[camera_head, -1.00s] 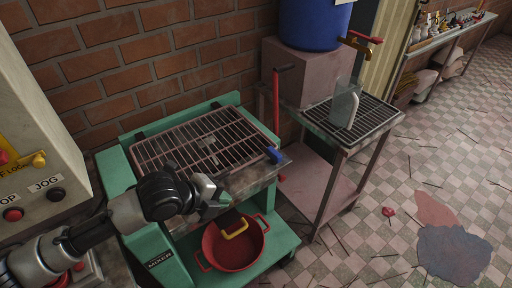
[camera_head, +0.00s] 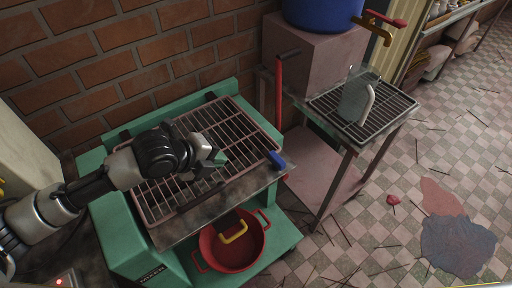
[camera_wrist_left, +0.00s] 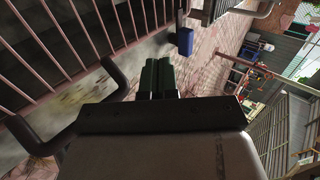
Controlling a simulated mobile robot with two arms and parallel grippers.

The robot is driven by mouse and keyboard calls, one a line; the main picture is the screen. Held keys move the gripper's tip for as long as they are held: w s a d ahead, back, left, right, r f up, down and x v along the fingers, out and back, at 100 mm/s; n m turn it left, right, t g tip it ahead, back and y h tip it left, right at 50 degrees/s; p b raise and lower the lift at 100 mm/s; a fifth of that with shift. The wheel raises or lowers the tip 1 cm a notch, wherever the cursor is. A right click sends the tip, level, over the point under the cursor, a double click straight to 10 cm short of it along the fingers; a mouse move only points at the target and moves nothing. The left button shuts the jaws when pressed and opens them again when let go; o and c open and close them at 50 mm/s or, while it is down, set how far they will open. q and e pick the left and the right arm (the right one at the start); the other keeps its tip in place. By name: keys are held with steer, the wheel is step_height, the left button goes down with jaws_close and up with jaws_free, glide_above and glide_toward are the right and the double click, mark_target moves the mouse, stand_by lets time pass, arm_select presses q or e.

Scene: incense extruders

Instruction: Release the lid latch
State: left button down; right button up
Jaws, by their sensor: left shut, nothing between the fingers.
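The green mixer (camera_head: 105,215) stands against the brick wall, topped by a pink barred lid (camera_head: 235,125) lying closed. A blue-tipped latch lever (camera_head: 276,159) sits at the lid's front right corner; a blue block, apparently its tip, shows ahead of my fingers in the left wrist view (camera_wrist_left: 185,41). My left gripper (camera_head: 219,158) is over the lid's front part, left of the blue tip and apart from it. Its dark green fingers (camera_wrist_left: 157,77) are shut and empty. A grey bent handle (camera_wrist_left: 115,78) is beside them. My right gripper is out of view.
A red pot (camera_head: 236,262) with a yellow-gripped handle (camera_head: 234,233) sits on the mixer's lower shelf. To the right, a metal stand (camera_head: 385,125) holds a clear jug (camera_head: 358,98) under a brass tap (camera_head: 374,28). A red lever (camera_head: 279,92) rises between them.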

mark_target(264, 155)
arm_select(q)
steer(key=shift+s, duration=0.2)
steer(key=p+x, duration=0.1)
steer(key=x, duration=0.9)
steer(key=shift+r, duration=0.1)
steer(key=w+d+p, duration=0.1)
steer(key=w+d, duration=0.1)
steer(key=shift+d, duration=0.35)
steer(key=shift+w+d, duration=0.25)
steer(key=shift+d, duration=0.05)
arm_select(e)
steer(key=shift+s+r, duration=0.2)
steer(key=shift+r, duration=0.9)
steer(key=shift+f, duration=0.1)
